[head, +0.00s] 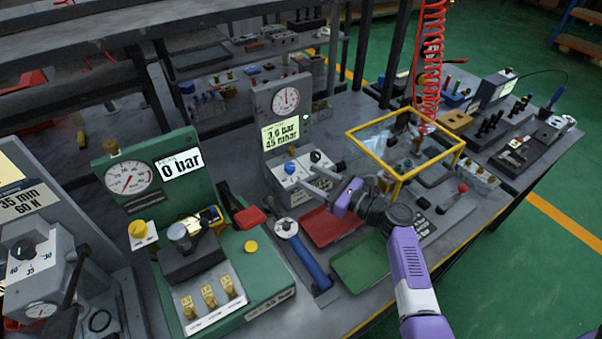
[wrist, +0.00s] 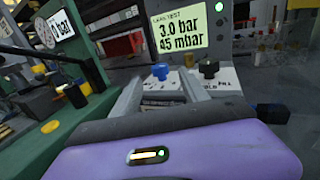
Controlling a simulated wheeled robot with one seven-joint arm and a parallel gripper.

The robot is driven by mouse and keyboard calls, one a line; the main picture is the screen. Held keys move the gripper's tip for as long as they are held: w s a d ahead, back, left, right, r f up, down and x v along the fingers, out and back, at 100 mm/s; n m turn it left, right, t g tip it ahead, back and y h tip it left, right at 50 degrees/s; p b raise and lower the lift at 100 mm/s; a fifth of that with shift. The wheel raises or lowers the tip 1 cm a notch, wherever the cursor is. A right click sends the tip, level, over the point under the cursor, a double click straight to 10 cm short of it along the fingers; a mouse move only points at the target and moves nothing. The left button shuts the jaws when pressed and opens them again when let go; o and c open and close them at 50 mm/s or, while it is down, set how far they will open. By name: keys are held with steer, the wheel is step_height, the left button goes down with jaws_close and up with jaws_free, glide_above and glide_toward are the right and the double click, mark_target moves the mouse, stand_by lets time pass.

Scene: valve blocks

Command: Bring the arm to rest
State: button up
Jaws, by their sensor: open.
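My arm, purple and dark grey, reaches in from the lower right of the head view. My gripper (head: 312,178) is in front of the grey leak test station (head: 277,108), whose screen reads 3.0 bar and 45 mbar. The gripper is open, and I see nothing held in it. In the wrist view, its two grey fingers (wrist: 178,88) point at the station's white control box, with a blue knob (wrist: 161,71) and a black knob (wrist: 208,68) just beyond. Whether the fingertips touch the box, I cannot tell.
A green press station (head: 250,282) reading 0 bar stands to the left. A red tray (head: 332,226) and a green tray (head: 366,262) lie on the bench beneath my arm. A yellow-framed clear guard (head: 398,172) stands right of the gripper. A red coiled hose (head: 431,60) hangs behind it.

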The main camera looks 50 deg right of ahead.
steer(key=shift+s+d, duration=0.1)
steer(key=shift+s, duration=0.8)
steer(key=shift+s, duration=0.1)
